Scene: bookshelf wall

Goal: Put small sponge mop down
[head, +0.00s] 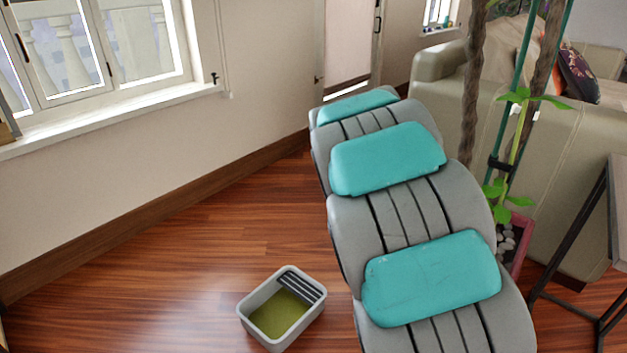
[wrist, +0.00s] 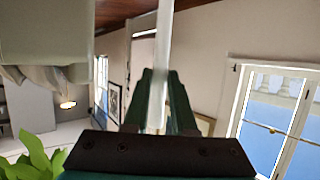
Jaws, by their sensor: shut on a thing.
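A pale, narrow shaft (wrist: 165,35) runs up from between my gripper's fingers in the wrist view. It fits the handle of the small sponge mop, but no sponge head can be made out. My gripper (wrist: 160,75) has dark green fingers, closed around this shaft. It points into the room, with the shaft extending toward the top of the picture. The gripper and the mop are not visible in the head view.
A grey bucket (head: 243,309) with greenish contents and a striped insert stands on the wooden floor (head: 130,290). Open floor lies left of it, up to the window wall. A beige sofa (head: 565,170), a potted plant (head: 515,205) and a dark-legged table (head: 600,235) stand right.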

